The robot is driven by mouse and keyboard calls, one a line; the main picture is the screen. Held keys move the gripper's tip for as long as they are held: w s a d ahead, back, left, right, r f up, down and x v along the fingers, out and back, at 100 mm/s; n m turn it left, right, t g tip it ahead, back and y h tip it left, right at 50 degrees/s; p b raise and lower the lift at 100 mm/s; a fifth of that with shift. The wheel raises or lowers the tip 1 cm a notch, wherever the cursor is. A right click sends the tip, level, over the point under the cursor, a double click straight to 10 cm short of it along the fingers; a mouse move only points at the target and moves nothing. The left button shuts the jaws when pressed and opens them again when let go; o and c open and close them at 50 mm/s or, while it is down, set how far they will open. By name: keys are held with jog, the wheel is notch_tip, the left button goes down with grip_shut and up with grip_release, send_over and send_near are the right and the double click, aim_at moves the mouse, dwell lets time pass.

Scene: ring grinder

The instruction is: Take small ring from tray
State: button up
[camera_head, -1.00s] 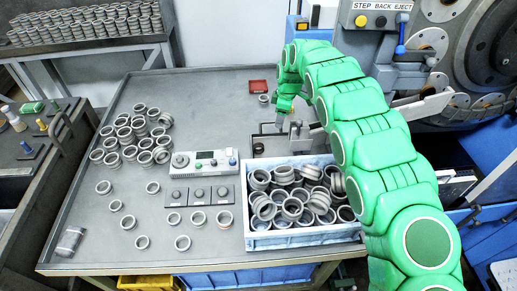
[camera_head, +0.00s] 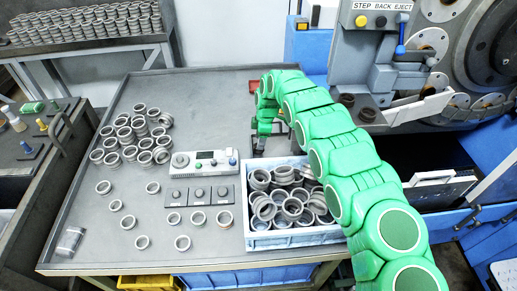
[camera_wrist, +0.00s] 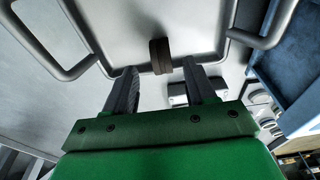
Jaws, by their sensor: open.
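In the wrist view, a small dark ring (camera_wrist: 161,56) lies on a grey metal tray (camera_wrist: 112,30) with bent bar handles at its sides. My gripper (camera_wrist: 160,68) is open, its two dark fingers apart and empty. The ring appears just beyond the fingertips, lined up with the gap between them. In the head view, my gripper (camera_head: 260,138) is low over the back of the table, just behind the blue crate. My arm hides most of the tray and the ring there.
A blue crate (camera_head: 290,239) full of metal rings stands at the table's front right. A control box (camera_head: 205,162) is left of it. Many loose rings (camera_head: 125,140) lie on the left. A grinding machine (camera_head: 480,50) stands at the right. The table's back left is clear.

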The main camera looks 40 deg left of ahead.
aim_at(258, 152)
jog(key=f, duration=0.2)
jog(key=s+f, duration=0.1)
jog(key=f, duration=0.1)
jog(key=shift+a+f, duration=0.2)
jog(key=shift+f, duration=0.15)
jog(key=shift+r, duration=0.1)
grip_shut()
